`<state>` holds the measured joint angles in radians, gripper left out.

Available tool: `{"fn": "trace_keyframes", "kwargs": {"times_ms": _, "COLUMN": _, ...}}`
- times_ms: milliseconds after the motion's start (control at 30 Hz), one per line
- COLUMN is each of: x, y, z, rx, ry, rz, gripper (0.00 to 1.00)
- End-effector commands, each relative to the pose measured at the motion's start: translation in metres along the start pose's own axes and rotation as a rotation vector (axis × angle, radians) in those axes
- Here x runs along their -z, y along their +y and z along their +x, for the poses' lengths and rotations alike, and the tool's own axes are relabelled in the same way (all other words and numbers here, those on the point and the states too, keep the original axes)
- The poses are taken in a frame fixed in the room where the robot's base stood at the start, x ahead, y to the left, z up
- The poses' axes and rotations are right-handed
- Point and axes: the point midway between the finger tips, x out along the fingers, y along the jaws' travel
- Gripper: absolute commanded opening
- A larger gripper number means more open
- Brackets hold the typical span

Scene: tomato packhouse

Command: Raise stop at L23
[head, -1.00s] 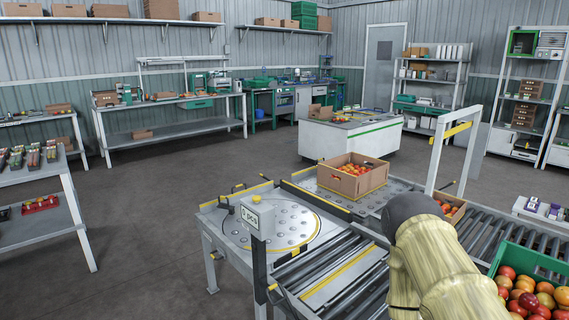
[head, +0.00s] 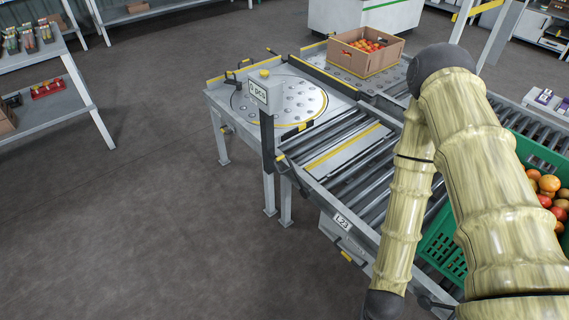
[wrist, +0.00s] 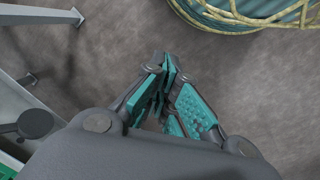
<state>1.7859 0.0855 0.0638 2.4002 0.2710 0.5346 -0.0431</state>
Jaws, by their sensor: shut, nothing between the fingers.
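The label L23 (head: 342,221) is on the near side rail of the roller conveyor (head: 370,238). A flat grey plate with a yellow strip (head: 342,148) lies across the rollers near the turntable; I cannot tell whether it is the stop. A small dark knob (head: 425,301) shows low beside the conveyor, and a dark round knob on a stem (wrist: 35,124) stands at the left in the wrist view. My gripper (wrist: 168,65) is shut and empty over bare floor, apart from the conveyor frame. It is below the picture in the head view.
A green crate of tomatoes (head: 442,243) stands on the conveyor, partly behind my arm. A cardboard box of tomatoes (head: 343,60) sits beyond the turntable (head: 245,104). A sign post reading "3 pcs" (head: 258,92) rises at the conveyor's corner.

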Motion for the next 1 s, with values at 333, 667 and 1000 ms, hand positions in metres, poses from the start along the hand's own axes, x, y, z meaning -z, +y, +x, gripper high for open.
{"fn": "trace_keyframes", "kwargs": {"times_ms": 333, "x": 0.026, "y": -0.063, "z": 0.055, "rx": 0.048, "ry": -0.218, "rz": 0.440, "gripper": 0.00}}
{"fn": "trace_keyframes", "kwargs": {"times_ms": 667, "x": 0.080, "y": -0.171, "z": 0.059, "rx": 0.302, "ry": -0.449, "rz": 0.845, "gripper": 0.00}}
{"fn": "trace_keyframes", "kwargs": {"times_ms": 1000, "x": 0.197, "y": -0.280, "z": 0.009, "rx": 0.750, "ry": -0.658, "rz": 1.216, "gripper": 0.00}}
